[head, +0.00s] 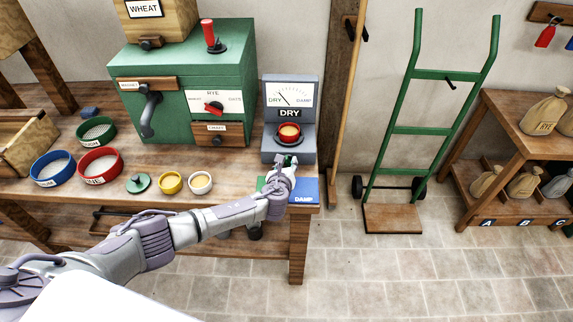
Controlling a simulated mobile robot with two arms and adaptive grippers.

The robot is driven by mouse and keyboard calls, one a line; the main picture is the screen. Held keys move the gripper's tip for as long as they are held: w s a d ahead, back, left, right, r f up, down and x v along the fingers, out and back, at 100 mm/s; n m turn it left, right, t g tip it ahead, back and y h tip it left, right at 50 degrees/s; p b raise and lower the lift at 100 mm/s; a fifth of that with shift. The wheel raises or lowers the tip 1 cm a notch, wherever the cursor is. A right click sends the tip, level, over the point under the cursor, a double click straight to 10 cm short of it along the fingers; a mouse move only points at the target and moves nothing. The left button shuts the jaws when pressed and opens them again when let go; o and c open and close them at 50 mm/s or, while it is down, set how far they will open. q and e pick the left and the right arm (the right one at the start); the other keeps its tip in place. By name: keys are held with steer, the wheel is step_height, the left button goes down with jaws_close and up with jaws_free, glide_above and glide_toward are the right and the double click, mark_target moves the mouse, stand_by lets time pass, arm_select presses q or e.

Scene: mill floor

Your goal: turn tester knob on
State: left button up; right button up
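The tester (268,138) is a grey-blue box at the right end of the workbench. Its upright panel carries a dial reading toward DRY and a black sign that says DRY. A red cup (289,133) with pale grain sits on its base. My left gripper (289,163) reaches up to the front of the tester's base, at the low front edge. A small dark green patch shows at its fingertips. The knob itself is hidden or cannot be told apart from the fingers there. Whether the fingers are open or shut is unclear. My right gripper is not in view.
A green mill (180,65) stands left of the tester. Blue (53,168) and red (100,165) sieves and small cups lie on the bench. A blue DAMP mat (306,193) lies right of my gripper. A hand truck (420,130) stands right of the bench.

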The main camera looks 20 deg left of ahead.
arm_select(q)
steer(key=shift+s, duration=0.1)
steer(key=v, duration=1.2)
